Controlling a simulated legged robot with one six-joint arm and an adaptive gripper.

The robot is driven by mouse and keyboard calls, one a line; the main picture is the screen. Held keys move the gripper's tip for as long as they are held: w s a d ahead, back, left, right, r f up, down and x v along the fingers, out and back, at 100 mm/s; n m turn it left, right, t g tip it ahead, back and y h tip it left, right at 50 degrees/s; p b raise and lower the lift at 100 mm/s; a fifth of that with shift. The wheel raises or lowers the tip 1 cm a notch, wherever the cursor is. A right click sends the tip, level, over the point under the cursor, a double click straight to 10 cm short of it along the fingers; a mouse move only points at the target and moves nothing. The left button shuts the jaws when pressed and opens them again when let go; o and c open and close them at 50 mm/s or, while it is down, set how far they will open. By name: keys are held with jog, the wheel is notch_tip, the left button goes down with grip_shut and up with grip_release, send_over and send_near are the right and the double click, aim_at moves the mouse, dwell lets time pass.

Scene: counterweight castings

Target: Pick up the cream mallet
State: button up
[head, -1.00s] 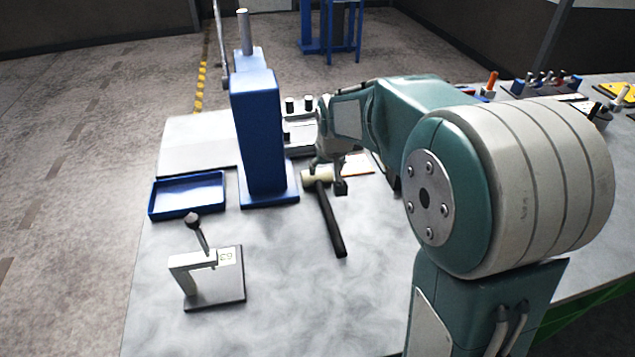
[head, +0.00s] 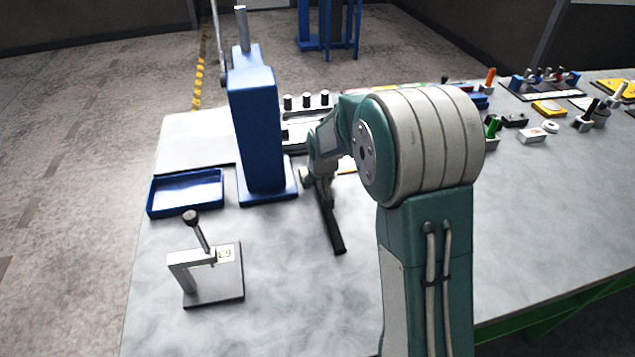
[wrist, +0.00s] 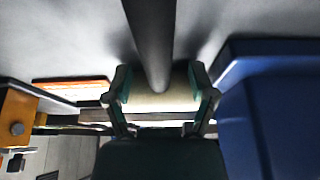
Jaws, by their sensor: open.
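The cream mallet lies on the grey table, its black handle (head: 334,235) pointing toward me. Its cream head (head: 305,178) is beside the blue press and mostly hidden by my wrist in the head view. In the wrist view, the cream head (wrist: 160,101) spans the space between the two fingers of my gripper (wrist: 161,92), and the dark handle (wrist: 150,35) runs up from it. My gripper is open, with one finger near each end of the head. I cannot tell whether either finger touches it.
A tall blue press (head: 258,130) stands close left of the mallet; its blue side fills the right of the wrist view (wrist: 270,110). A blue tray (head: 186,210) and small clamp stand (head: 213,290) are further left. Several small parts lie at the right.

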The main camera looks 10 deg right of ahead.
grip_shut()
dwell(0.3)
